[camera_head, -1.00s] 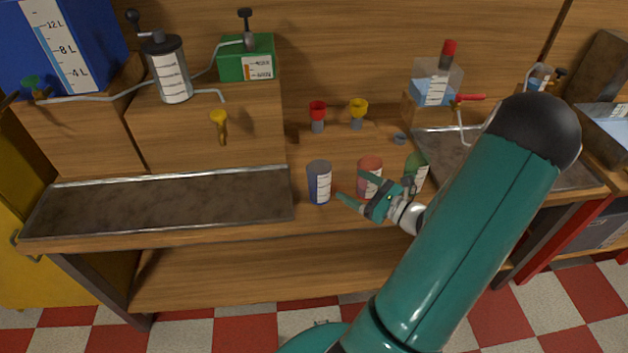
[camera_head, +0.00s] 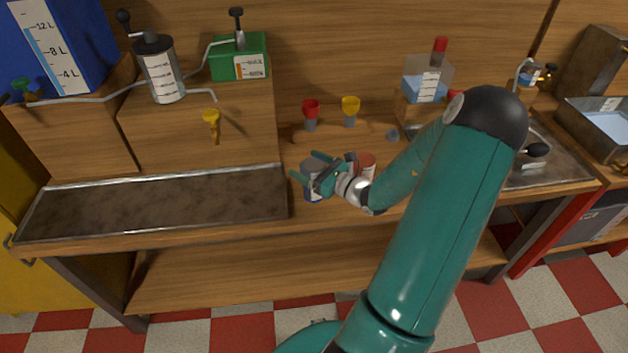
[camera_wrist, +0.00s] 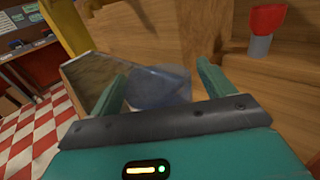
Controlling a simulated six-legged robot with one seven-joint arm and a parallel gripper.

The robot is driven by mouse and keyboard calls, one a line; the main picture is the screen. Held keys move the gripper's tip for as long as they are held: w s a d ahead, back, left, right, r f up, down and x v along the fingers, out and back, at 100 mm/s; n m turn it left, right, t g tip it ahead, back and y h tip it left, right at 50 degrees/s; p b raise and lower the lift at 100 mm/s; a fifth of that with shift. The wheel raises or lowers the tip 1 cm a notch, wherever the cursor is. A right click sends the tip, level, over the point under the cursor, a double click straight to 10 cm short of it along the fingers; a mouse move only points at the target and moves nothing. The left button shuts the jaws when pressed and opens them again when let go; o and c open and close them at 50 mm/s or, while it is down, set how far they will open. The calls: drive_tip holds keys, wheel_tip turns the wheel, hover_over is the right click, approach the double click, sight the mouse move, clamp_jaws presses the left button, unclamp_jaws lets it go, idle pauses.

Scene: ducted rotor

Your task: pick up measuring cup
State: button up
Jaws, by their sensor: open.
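A blue measuring cup (camera_head: 312,194) with a white scale stands on the wooden bench, right of the long metal tray. My gripper (camera_head: 302,167) is open in front of and over it, hiding part of it. In the wrist view the blue cup (camera_wrist: 160,88) shows between the two teal fingers of my gripper (camera_wrist: 162,85); whether they touch it I cannot tell. A red measuring cup (camera_head: 366,162) stands just to the right, partly hidden by my arm. The green cup is hidden behind my arm.
A shallow metal tray (camera_head: 150,205) lies left of the cups. Red (camera_head: 310,112) and yellow (camera_head: 350,110) funnels stand behind. A wooden block (camera_head: 240,130) with a yellow valve (camera_head: 210,120) rises at back left. A second tray (camera_head: 560,165) is at right.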

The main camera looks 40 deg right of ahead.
drive_tip(key=shift+w, duration=0.1)
drive_tip(key=c, duration=1.1)
drive_tip(key=shift+r, duration=0.15)
